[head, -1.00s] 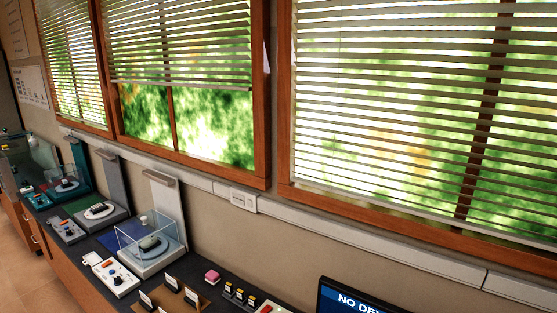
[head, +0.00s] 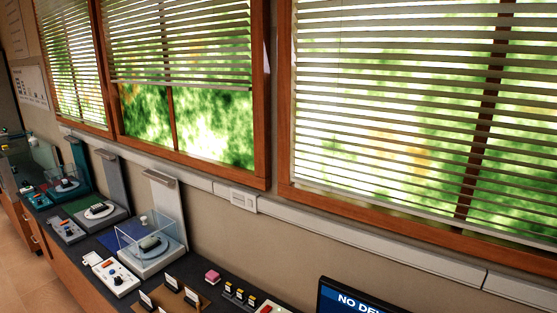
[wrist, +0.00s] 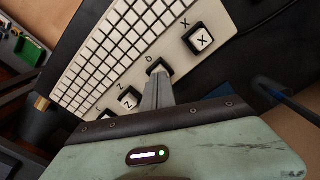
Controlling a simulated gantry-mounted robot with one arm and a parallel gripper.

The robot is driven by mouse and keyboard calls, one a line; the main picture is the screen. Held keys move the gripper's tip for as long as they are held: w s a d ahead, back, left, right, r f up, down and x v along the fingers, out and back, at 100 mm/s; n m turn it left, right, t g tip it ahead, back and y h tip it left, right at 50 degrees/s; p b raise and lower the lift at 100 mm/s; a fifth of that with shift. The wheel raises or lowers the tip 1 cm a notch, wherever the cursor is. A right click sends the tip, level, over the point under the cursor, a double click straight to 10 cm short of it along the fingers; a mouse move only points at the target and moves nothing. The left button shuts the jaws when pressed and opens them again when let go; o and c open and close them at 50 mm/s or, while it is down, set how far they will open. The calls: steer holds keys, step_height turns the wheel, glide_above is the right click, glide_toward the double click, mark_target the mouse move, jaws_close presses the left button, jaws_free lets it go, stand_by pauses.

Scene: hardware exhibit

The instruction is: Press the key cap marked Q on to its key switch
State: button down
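In the wrist view, my gripper (wrist: 158,74) reaches up to a small dark block beside the printed letter Q (wrist: 148,57). Its grey fingers look close together and cover most of that spot. No Q cap can be made out there, and I cannot tell whether the fingers hold one. A white cap marked X (wrist: 201,39) sits on a black base to the upper right. A white cap marked Z (wrist: 129,99) sits to the lower left. A white keyboard (wrist: 125,40) lies at upper left; its Q switch cannot be made out. My gripper is not in the head view.
In the head view, a dark counter (head: 205,262) runs under the windows with several exhibits. A clear case (head: 147,240), a pink block (head: 212,276) and a dark screen (head: 350,298) stand along it.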

steer(key=shift+r+p, duration=2.9)
steer(key=shift+r, duration=0.3)
